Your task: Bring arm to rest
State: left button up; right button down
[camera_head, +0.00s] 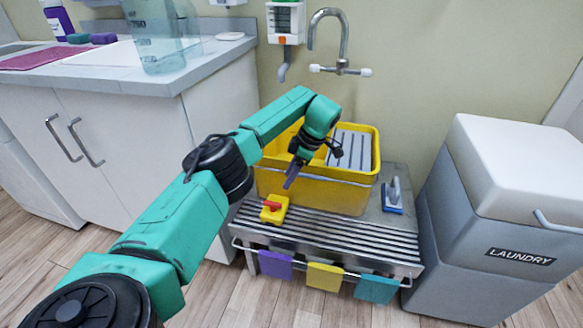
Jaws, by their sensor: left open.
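My left arm, green and black, comes in from the left and reaches over the low metal bench. My left gripper (292,174) is open and points down, in front of the yellow tub (318,192). Its jaws look empty. A small yellow thing with a red top (274,208) sits on the slatted bench just below and left of the gripper, apart from it as far as I can tell. My right gripper does not show.
The slatted metal bench (345,232) carries the tub and a blue-based brush (393,196). Coloured cloths hang from its front rail. A grey laundry bin (480,240) stands right, a white cabinet (130,140) left. A tap (343,45) is on the wall behind.

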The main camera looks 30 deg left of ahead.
pick_arm(q)
jog(key=shift+v, duration=0.75)
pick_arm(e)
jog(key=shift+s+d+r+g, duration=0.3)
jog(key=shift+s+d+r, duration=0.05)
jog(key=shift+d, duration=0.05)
